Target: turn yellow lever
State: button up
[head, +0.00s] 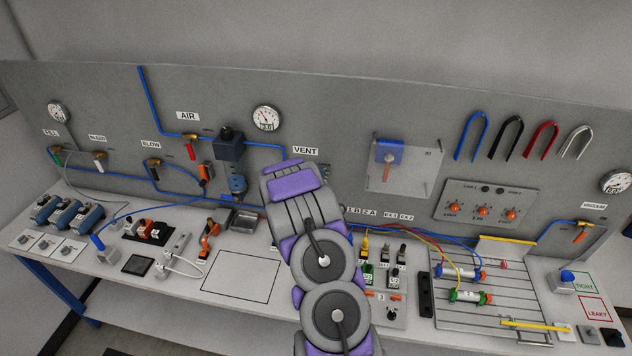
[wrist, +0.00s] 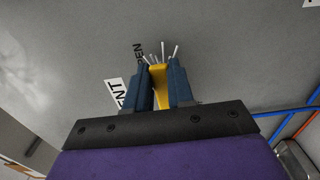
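The yellow lever (wrist: 159,78) shows in the wrist view, under a wall label ending in "ENT". It lies between the two dark blue fingers of my gripper (wrist: 160,82) and fills the gap at their tips, so the gripper looks shut on it. The lever's far end and its valve are mostly hidden by the fingers; several thin pale rods stick out beyond them. In the head view my arm covers the spot below the VENT label (head: 305,151), so the lever and gripper are hidden there.
A grey wall panel carries the red AIR lever (head: 191,151), gauges (head: 266,118) and blue tubing (head: 153,105). The bench below holds a metal tray (head: 244,220), switches and pneumatic cylinders (head: 470,296). The blue-backed unit (head: 388,155) stands right of my arm.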

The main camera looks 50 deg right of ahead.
jog(key=shift+o, duration=0.6)
jog(key=shift+d+r, duration=0.2)
jog(key=shift+r, duration=0.65)
jog(key=shift+o, duration=1.4)
jog(key=shift+f, duration=0.3)
jog(key=shift+w+d+f, duration=0.2)
jog(key=shift+d+f, duration=0.05)
jog(key=shift+f, duration=0.45)
jog(key=p+v, duration=0.5)
jog(key=v, duration=1.1)
jog(key=shift+s+a+f, duration=0.15)
jog(key=shift+s+a, duration=0.05)
